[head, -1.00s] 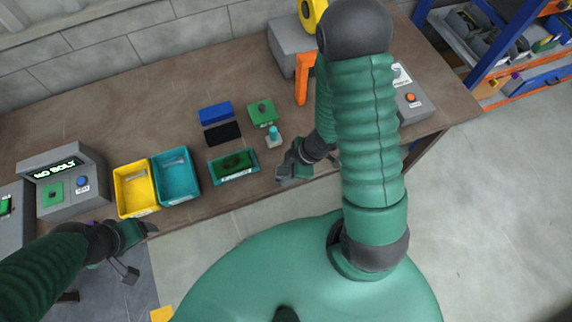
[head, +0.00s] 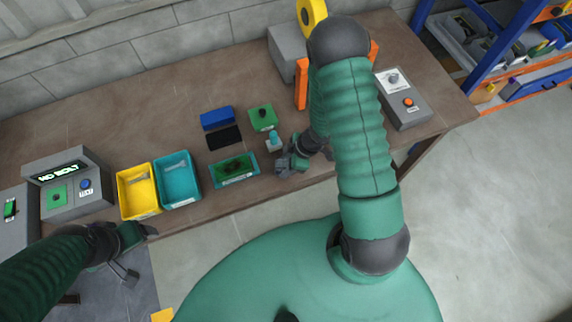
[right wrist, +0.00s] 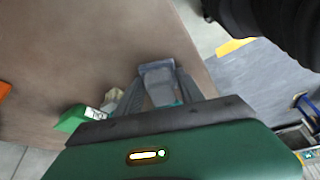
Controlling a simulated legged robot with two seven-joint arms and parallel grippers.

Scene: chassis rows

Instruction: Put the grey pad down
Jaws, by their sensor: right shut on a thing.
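My right gripper (head: 287,167) is low over the front part of the bench, right of the teal tray with a green board. In the right wrist view its fingers (right wrist: 160,88) are shut on the grey pad (right wrist: 157,69), a small grey block at the fingertips. In the head view the pad is hard to tell from the dark fingers. Whether it touches the bench I cannot tell. My left gripper (head: 141,252) is open and empty near the bench's front edge at the left.
The teal tray (head: 236,182), a small stand with a teal top (head: 274,141) and a green block (head: 263,117) are near my right gripper. Yellow (head: 138,211) and teal bins (head: 178,204) stand left. A grey button box (head: 402,98) stands right.

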